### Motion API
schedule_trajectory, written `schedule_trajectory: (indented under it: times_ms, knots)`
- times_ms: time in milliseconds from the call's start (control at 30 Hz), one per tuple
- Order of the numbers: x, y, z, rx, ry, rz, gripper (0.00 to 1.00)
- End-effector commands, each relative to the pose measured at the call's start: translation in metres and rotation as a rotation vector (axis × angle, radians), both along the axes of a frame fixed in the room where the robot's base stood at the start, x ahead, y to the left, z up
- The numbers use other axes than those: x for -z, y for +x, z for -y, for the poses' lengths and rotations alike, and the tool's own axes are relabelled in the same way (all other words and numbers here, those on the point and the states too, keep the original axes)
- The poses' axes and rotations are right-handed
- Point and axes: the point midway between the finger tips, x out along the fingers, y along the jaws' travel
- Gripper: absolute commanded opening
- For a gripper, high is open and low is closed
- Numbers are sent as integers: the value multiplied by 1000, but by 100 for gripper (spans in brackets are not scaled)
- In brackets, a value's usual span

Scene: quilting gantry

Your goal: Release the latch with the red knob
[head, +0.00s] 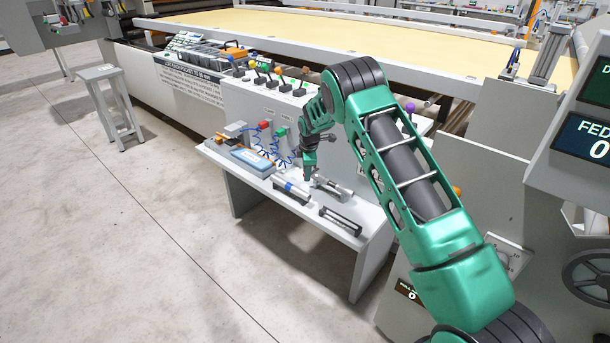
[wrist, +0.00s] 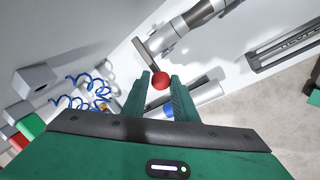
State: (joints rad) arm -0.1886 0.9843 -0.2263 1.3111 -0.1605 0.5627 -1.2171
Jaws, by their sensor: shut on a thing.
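The red knob (wrist: 160,81) shows in the wrist view between the tips of my gripper (wrist: 161,85). My gripper is shut on the red knob, with one green finger on each side. A dark bar (wrist: 146,53) runs from beside the knob toward a grey metal cylinder (wrist: 205,10). In the head view my gripper (head: 308,178) points down over the small white bench. The knob is hidden or too small to make out there. I cannot tell whether the latch is engaged.
The bench (head: 232,162) carries a blue-topped case (head: 252,160), a silver cylinder (head: 334,189) and a black rail (head: 340,221). Coiled blue cords (head: 282,160) hang from a red and a green block on the panel behind. Open floor lies in front of the bench.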

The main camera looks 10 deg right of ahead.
Motion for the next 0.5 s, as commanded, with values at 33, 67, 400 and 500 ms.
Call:
schedule_trajectory:
  times_ms: [33,67,400,500]
  knots:
    - [2,-2,3,6,18,-22,0]
    - [1,-1,3,5,30,-30,0]
    - [-11,-3,8,3,172,-139,0]
    - [-13,-4,8,3,186,-151,0]
